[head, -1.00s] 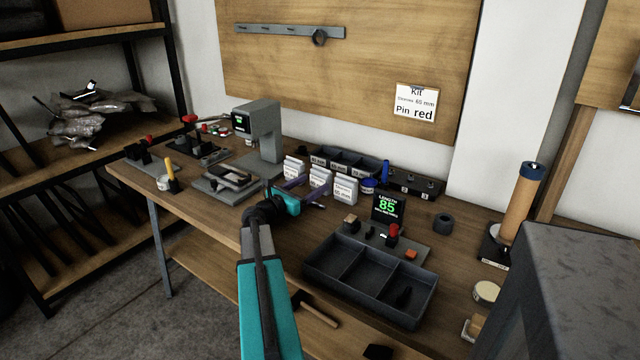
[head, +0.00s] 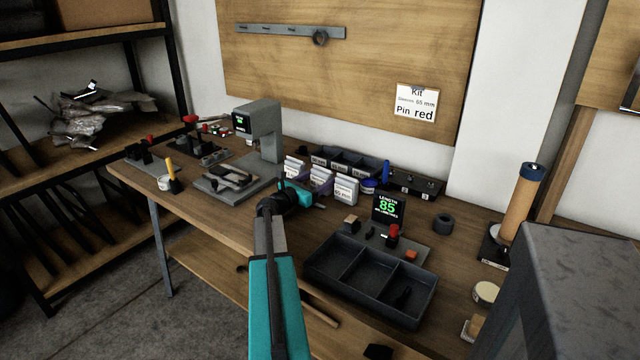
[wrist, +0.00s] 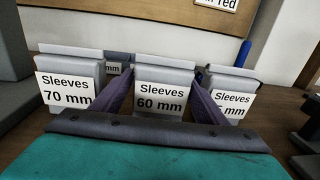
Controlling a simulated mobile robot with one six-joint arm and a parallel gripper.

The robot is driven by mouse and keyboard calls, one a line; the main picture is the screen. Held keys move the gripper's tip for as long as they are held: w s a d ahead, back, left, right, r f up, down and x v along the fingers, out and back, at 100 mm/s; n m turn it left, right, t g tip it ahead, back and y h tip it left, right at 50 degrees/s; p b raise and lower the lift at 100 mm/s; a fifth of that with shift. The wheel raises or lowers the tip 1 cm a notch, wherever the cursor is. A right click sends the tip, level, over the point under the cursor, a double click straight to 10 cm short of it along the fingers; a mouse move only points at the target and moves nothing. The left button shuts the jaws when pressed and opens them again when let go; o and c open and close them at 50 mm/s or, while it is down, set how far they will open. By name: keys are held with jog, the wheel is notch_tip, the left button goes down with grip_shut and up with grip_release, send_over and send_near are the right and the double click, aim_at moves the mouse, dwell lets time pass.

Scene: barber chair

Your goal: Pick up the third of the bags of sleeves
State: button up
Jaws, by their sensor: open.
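Three white bags of sleeves stand in a row on the bench. The left bag (head: 292,167) reads 70 mm in the wrist view (wrist: 69,92). The middle bag (head: 321,176) reads 60 mm in the wrist view (wrist: 161,99). The right bag (head: 345,191) shows a partly covered label ending in "5 mm" in the wrist view (wrist: 233,101). My gripper (wrist: 160,84) is open, with one finger on each side of the middle bag; I cannot tell whether they touch it. In the head view my gripper (head: 316,190) hides the lower middle bag.
A dark compartment bin (head: 345,160) stands behind the bags. A grey press (head: 262,130) is at left, a display reading 85 (head: 388,208) at right. A divided tray (head: 318,272) lies at the front edge. A wall card (head: 415,103) reads sleeves 65 mm, pin red.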

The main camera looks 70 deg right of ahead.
aim_at(321, 170)
jog(key=shift+d, duration=0.1)
dwell(0.5)
jog(key=c, duration=0.8)
jog(key=shift+r, duration=0.2)
jog(key=shift+r, duration=1.55)
jog(key=v, duration=1.6)
jog(key=shift+b, duration=0.3)
jog(key=shift+v, duration=1.05)
jog(key=shift+r, duration=0.1)
